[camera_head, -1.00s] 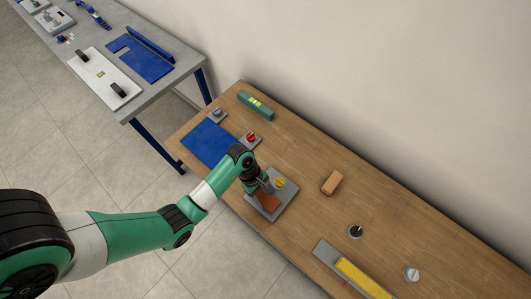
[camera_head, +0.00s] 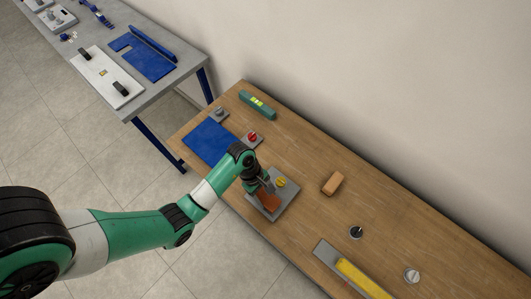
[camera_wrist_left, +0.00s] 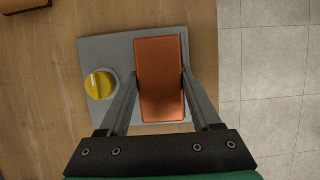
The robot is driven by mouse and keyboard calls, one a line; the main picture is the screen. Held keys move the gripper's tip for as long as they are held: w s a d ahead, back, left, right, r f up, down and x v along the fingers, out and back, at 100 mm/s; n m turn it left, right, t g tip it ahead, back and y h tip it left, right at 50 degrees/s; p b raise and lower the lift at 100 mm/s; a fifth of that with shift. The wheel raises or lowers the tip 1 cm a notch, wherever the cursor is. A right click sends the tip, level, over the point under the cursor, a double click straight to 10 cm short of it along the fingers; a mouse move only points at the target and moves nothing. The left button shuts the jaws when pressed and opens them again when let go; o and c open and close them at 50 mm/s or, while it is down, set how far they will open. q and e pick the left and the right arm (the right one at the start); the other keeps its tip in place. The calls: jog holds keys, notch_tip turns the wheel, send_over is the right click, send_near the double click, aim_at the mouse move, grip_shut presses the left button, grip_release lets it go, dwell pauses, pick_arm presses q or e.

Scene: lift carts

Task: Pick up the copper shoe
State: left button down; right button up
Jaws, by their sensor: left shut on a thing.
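The copper shoe (camera_head: 268,202) is a flat-faced, copper-coloured block over a grey plate (camera_head: 286,201) on the wooden table. In the left wrist view the copper shoe (camera_wrist_left: 160,100) lies between the two fingers of my left gripper (camera_wrist_left: 160,74), which touch its long sides. My left gripper (camera_head: 267,189) is shut on it in the head view, reaching down from above. I cannot tell whether the shoe rests on the plate or hangs just above it. My right gripper is not in view.
A yellow knob (camera_head: 280,182) stands on the plate beside the shoe. A red knob (camera_head: 252,137), blue mat (camera_head: 210,142), green level (camera_head: 257,105), orange-brown block (camera_head: 332,183) and yellow bar (camera_head: 362,280) are on the table. A second table (camera_head: 185,72) stands at upper left.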

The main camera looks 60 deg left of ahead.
aim_at(270, 200)
pick_arm(q)
jog(key=r, duration=0.2)
jog(key=r+p, duration=0.1)
jog(key=shift+w+d+r, duration=0.1)
jog(key=shift+d+r, duration=0.15)
jog(key=shift+r, duration=0.05)
jog(key=d+r+p, duration=0.1)
jog(key=d+r, duration=0.1)
jog(key=s+d+r+p, duration=0.1)
jog(key=r, duration=0.1)
jog(key=shift+d+r, duration=0.3)
jog(key=shift+d, duration=0.05)
jog(key=s+d+r+p, duration=0.1)
jog(key=d+r, duration=0.3)
jog(key=d, duration=0.5)
jog(key=shift+s+d+r, duration=0.15)
jog(key=shift+s+r, duration=0.05)
jog(key=shift+s, duration=0.7)
jog(key=shift+w, duration=0.1)
